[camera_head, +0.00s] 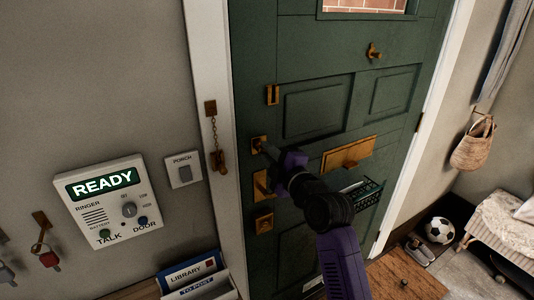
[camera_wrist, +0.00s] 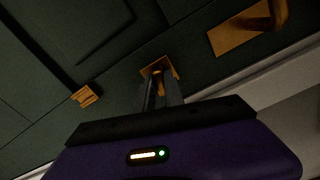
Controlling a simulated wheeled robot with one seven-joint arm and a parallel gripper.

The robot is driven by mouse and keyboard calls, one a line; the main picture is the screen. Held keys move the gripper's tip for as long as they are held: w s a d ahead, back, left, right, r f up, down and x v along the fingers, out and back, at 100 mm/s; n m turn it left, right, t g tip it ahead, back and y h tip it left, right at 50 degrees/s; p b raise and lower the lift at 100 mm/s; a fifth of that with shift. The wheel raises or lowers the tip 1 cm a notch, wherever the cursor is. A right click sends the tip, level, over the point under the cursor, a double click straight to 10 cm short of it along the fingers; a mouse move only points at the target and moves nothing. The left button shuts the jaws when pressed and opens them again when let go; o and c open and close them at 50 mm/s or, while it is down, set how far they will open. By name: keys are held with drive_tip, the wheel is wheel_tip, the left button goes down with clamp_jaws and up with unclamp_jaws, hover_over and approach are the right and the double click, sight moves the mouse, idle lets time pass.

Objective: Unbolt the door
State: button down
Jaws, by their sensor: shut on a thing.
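The green panelled door (camera_head: 310,50) is closed in its white frame. My gripper (camera_head: 264,148) reaches its left edge and is shut on the brass bolt turn (camera_wrist: 160,70), which sits on a small square brass plate (camera_head: 257,140). In the wrist view my fingers (camera_wrist: 161,88) meet this turn; they hide part of it, so I cannot tell whether the bolt is in or out. Below it on the door are a brass handle plate (camera_head: 262,184) and another brass lock (camera_head: 264,221).
A door chain (camera_head: 214,130) hangs on the frame, apart from its brass slot (camera_head: 272,95) on the door. A letter plate (camera_head: 349,153) and wire basket (camera_head: 362,193) are right of my gripper. An intercom (camera_head: 110,203) is on the left wall. A football (camera_head: 439,230) lies right.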

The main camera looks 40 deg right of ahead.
drive_tip(key=shift+m+p, duration=0.4)
drive_tip(key=shift+m, duration=6.7)
drive_tip(key=c, duration=1.4)
unclamp_jaws()
drive_tip(key=shift+c, duration=0.2)
